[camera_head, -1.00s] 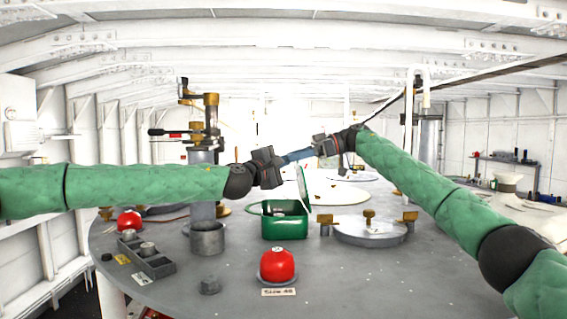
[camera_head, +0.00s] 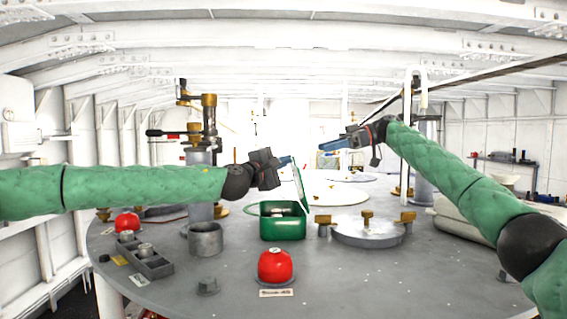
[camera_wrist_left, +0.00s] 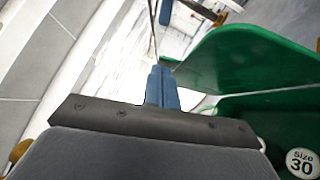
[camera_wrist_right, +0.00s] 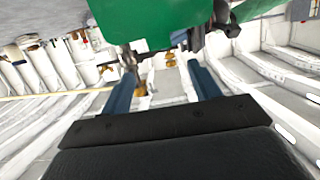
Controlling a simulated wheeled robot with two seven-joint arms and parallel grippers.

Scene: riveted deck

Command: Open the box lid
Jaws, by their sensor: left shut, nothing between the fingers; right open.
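The green box (camera_head: 283,228) stands on the grey round deck. Its lid (camera_head: 301,188) stands raised, about upright, at the box's right side. In the left wrist view the lid (camera_wrist_left: 245,62) is tilted up beside the box (camera_wrist_left: 250,112), and a round "Size 30" item (camera_wrist_left: 302,162) lies inside. My left gripper (camera_head: 288,160) is shut and empty, close to the lid's top edge; its closed fingers also show in the left wrist view (camera_wrist_left: 162,85). I cannot tell if they touch the lid. My right gripper (camera_head: 329,144) is open and empty, up and right of the lid, apart from it.
A red dome (camera_head: 275,266) stands in front of the box. A grey cup (camera_head: 205,240) and a slotted tray (camera_head: 146,259) lie to the left. A round hatch with brass knobs (camera_head: 368,232) is close on the right. A brass-topped post (camera_head: 201,150) rises behind left.

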